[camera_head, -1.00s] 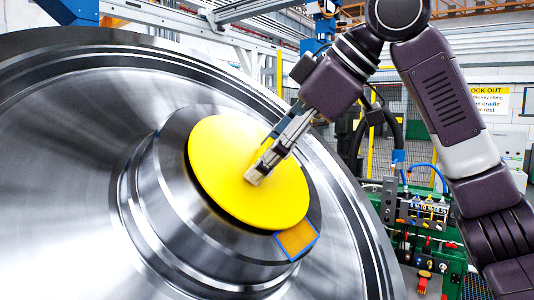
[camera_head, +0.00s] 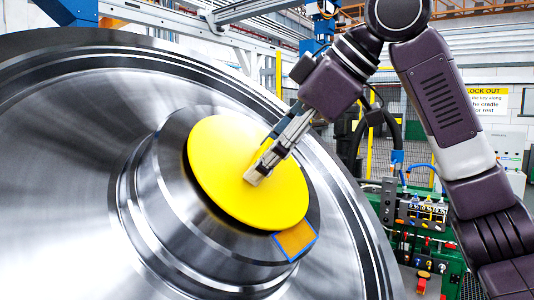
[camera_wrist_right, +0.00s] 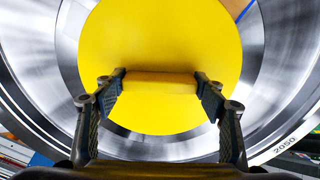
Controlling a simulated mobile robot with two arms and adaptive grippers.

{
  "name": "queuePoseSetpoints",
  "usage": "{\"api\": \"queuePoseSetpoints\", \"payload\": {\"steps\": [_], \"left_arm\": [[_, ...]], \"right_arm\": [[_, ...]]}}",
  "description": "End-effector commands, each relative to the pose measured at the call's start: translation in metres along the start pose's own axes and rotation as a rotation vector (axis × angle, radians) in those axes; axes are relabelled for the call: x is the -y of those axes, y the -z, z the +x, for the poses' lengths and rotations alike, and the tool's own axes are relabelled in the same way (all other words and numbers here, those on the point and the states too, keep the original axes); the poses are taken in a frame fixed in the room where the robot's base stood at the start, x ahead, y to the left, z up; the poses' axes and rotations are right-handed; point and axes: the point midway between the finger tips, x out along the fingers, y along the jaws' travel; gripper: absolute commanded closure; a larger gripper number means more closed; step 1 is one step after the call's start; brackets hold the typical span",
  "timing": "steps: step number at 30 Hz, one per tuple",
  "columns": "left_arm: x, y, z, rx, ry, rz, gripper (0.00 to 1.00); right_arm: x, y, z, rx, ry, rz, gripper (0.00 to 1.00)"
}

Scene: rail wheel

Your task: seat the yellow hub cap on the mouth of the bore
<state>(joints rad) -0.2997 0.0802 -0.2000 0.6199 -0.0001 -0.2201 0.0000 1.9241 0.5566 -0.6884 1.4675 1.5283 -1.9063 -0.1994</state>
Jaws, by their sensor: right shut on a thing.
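The yellow hub cap (camera_head: 235,185) is a flat round disc at the hub of the big steel rail wheel (camera_head: 70,170). It covers the bore mouth, which is hidden behind it. My right gripper (camera_head: 255,176) is shut on the cap's grip in the middle of its outer face. In the right wrist view the cap (camera_wrist_right: 165,45) fills the middle, and the fingers (camera_wrist_right: 160,88) hold a yellow block on it from both sides. Whether the cap touches the hub face all round cannot be told. My left gripper is not in view.
An orange patch with a blue border (camera_head: 296,239) is on the hub face just below the cap. A green control panel (camera_head: 425,235) with hoses stands at the right. A yellow post and mesh fence are behind my right arm.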

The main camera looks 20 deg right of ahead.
Motion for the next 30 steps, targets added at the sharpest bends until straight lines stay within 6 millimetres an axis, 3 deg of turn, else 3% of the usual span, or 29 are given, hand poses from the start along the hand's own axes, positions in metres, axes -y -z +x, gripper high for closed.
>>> {"api": "queuePoseSetpoints", "payload": {"steps": [30], "left_arm": [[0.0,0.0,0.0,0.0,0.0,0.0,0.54]], "right_arm": [[0.0,-0.001,0.011,0.004,0.004,-0.001,0.74]]}}
